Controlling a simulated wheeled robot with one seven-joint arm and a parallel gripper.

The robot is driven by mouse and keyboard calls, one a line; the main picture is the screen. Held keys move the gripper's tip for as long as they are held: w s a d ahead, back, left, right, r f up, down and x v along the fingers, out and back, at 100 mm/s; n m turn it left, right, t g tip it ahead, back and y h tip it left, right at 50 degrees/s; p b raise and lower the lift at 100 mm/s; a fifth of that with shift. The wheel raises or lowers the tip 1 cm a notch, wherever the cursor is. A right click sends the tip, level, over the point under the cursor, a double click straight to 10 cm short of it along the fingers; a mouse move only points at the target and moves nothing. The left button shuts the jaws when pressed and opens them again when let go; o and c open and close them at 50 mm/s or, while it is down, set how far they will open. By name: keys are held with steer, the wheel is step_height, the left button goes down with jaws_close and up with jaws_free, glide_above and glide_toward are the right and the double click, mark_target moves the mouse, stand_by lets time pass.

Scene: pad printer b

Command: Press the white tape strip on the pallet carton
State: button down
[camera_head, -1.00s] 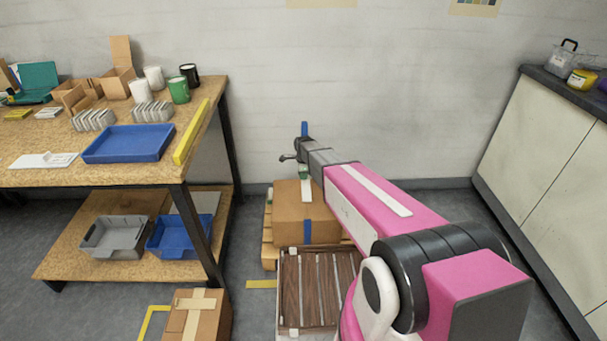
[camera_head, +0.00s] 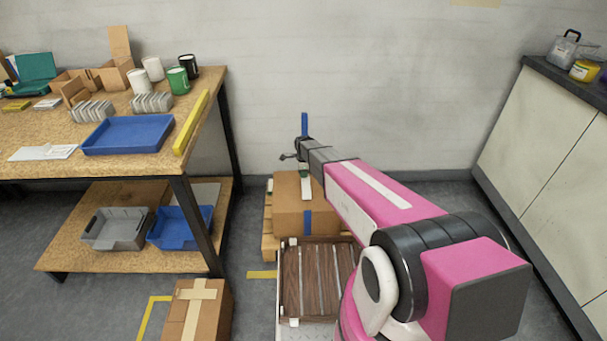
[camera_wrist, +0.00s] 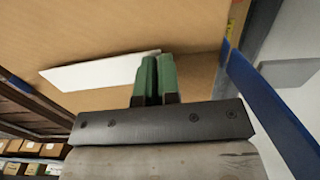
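The brown pallet carton (camera_head: 290,215) stands on a wooden pallet (camera_head: 267,250) against the back wall. A white tape strip (camera_head: 307,188) lies on its top face; it also shows in the wrist view (camera_wrist: 95,73), left of my fingers. My gripper (camera_head: 303,169) points down over the carton top. In the wrist view its green fingers (camera_wrist: 156,58) are together with nothing between them, beside the strip's right end. I cannot tell whether the tips touch the strip or carton.
A slatted brown and white surface (camera_head: 318,280) lies in front of the pallet. A workbench (camera_head: 110,170) with a blue tray (camera_head: 128,136) stands left. Another taped carton (camera_head: 200,312) sits on the floor. A pale cabinet (camera_head: 545,155) stands right. Some floor is clear left of the pallet.

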steer(key=shift+f, duration=0.55)
stand_by(1.0)
steer(key=c, duration=1.5)
jaws_free()
steer(key=shift+c, duration=0.2)
steer(key=shift+r, duration=0.15)
steer(key=shift+r, duration=1.4)
steer(key=o, duration=0.6)
steer(key=shift+c, duration=0.2)
